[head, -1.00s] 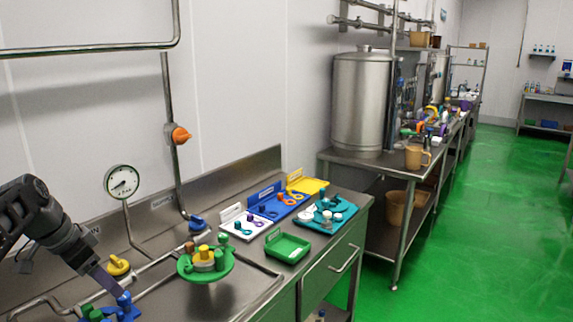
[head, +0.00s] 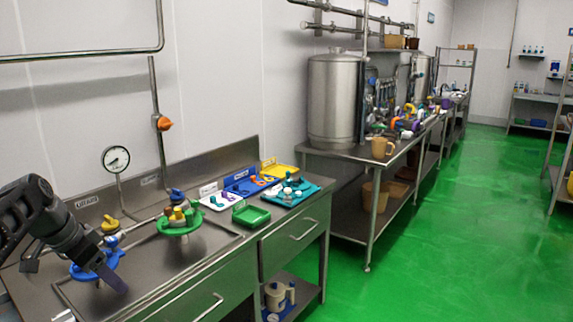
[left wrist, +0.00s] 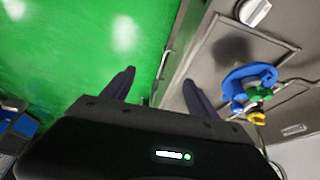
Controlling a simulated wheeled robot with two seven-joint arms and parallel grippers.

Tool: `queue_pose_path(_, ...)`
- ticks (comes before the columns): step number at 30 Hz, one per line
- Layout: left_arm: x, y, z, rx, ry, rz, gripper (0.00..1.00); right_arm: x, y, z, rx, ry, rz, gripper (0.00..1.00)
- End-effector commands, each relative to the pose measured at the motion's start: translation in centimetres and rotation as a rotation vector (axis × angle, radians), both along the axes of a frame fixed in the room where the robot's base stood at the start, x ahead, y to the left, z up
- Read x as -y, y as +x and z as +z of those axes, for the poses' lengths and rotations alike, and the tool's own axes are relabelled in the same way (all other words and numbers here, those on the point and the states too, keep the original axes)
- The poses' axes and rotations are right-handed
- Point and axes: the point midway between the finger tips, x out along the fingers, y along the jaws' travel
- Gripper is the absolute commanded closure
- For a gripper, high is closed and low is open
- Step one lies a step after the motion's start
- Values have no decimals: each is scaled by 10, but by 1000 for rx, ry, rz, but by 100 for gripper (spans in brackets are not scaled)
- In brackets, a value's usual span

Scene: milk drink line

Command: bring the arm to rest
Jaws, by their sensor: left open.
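My left gripper (head: 112,276) comes in from the left, pointing down and right over the steel counter (head: 200,275). In the left wrist view, the two dark fingers of my left gripper (left wrist: 161,88) stand apart with nothing between them. Green floor and the counter's edge show beyond them. A blue round holder (head: 80,272) lies behind the gripper in the head view and is partly hidden by it. The blue holder also shows right of the fingers in the left wrist view (left wrist: 233,78), apart from them. My right gripper is in neither view.
A green round holder (head: 180,230) with coloured parts stands on the counter. A green tray (head: 251,215), a teal tray (head: 305,197) and a pressure gauge (head: 116,159) are further back. A second table with a steel tank (head: 335,100) stands beyond. The green floor at right is open.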

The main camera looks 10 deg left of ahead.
Motion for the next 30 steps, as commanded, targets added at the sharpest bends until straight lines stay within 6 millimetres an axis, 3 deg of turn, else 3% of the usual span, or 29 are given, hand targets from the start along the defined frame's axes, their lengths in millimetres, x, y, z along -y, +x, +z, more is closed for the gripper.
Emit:
queue_pose_path(8,-18,30,-3,99,10,190,32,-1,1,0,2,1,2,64)
queue_pose_path(11,-21,42,-15,130,1,268,32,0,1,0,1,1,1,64)
queue_pose_path(14,-18,57,-41,155,-19,352,32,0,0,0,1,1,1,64)
queue_pose_path(20,15,84,-122,169,-90,501,32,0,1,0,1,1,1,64)
queue_pose_path(25,85,85,-227,132,-181,609,32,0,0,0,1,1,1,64)
queue_pose_path(30,173,48,-322,53,-265,674,32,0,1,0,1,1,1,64)
